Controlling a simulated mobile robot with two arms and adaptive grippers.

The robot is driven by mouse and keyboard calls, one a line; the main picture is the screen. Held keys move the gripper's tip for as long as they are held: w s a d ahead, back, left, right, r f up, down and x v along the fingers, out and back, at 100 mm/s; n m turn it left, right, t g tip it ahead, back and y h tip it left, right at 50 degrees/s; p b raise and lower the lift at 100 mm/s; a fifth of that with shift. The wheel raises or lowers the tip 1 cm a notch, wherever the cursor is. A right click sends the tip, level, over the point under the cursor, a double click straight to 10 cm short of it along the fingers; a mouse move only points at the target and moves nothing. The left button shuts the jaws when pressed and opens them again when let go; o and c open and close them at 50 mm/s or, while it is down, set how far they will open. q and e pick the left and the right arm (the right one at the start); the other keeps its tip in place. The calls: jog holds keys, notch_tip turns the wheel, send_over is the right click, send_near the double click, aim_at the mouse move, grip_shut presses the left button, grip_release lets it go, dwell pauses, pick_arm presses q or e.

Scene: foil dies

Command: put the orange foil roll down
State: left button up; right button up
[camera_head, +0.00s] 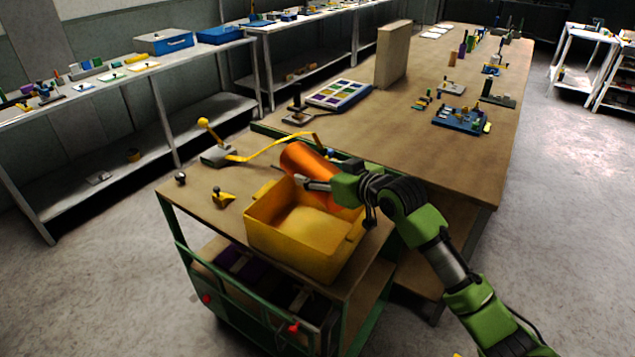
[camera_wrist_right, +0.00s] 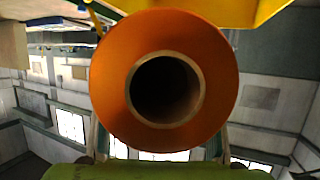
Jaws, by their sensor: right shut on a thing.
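The orange foil roll (camera_head: 304,160) is in my right gripper (camera_head: 316,184), at the far edge of the yellow bin. In the right wrist view the roll (camera_wrist_right: 215,70) shows end-on, with its dark hollow core facing the camera and a finger on either side. The roll looks tilted in the head view, and the gripper covers part of it. I cannot tell whether its lower end touches the bin or the cart top. My left gripper is not in view.
The open yellow bin (camera_head: 283,246) stands on the brown-topped cart (camera_head: 195,198) and looks empty inside. A yellow-knobbed lever tool (camera_head: 217,157) and small fittings are to its left. The long workbench (camera_head: 390,125) behind holds a colored-square tray (camera_head: 340,94) and an upright board (camera_head: 392,55).

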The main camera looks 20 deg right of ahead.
jog(key=shift+w+a+f, duration=0.1)
jog(key=shift+w+f, duration=0.15)
jog(key=shift+w, duration=0.2)
notch_tip(320, 180, down, 3)
jog(key=shift+w+r+p, duration=0.1)
jog(key=shift+w+p, duration=0.05)
jog(key=shift+p, duration=0.55)
jog(key=shift+f, duration=0.3)
jog(key=shift+f, duration=0.15)
jog(key=shift+f, duration=0.4)
jog(key=shift+f, duration=0.15)
jog(key=o, duration=1.8)
jog(key=shift+f, duration=0.15)
jog(key=shift+c, duration=0.2)
